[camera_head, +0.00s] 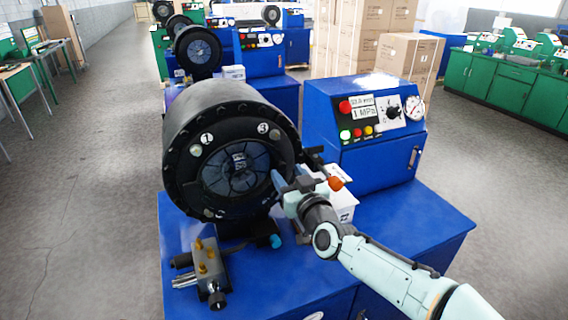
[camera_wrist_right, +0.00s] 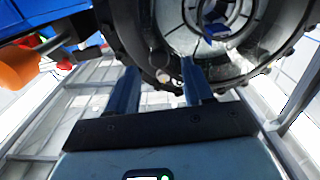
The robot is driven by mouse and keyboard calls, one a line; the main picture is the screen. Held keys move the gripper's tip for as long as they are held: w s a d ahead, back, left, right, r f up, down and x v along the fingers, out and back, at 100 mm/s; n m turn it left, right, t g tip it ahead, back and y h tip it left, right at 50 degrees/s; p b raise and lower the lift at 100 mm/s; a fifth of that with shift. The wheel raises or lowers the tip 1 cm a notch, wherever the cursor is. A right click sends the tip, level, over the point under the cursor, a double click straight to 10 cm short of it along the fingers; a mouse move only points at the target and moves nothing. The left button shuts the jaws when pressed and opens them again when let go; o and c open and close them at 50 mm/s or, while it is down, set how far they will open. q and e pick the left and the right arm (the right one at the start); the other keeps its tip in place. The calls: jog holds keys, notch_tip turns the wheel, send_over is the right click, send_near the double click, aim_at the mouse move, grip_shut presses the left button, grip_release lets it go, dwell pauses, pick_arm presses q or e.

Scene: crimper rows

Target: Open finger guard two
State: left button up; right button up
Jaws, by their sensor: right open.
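The black round crimper head (camera_head: 228,150) stands on the blue bench, its ring-shaped face turned toward me. Its centre opening (camera_head: 238,170) shows dark, shiny panels. Labels "1" (camera_head: 207,139) and "3" (camera_head: 263,129) are on the upper face. I see no readable "2", so I cannot tell which part is finger guard two. My right gripper (camera_head: 279,184) is at the lower right of the face. In the right wrist view, its two blue fingers (camera_wrist_right: 160,84) are apart with nothing clearly between them, by the head's rim (camera_wrist_right: 135,45). Contact is unclear. My left gripper is out of view.
A blue control box (camera_head: 365,125) with buttons and a gauge stands right of the head. An orange knob (camera_head: 335,183) and a white box (camera_head: 343,205) are close to my right gripper. A valve block (camera_head: 210,268) sits at the bench's front left. The bench's front right is bare.

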aim_at(282, 167)
jog(key=shift+p+x, duration=0.4)
jog(key=shift+x, duration=1.25)
jog(key=shift+s, duration=0.1)
grip_shut()
jog(key=shift+d, duration=0.1)
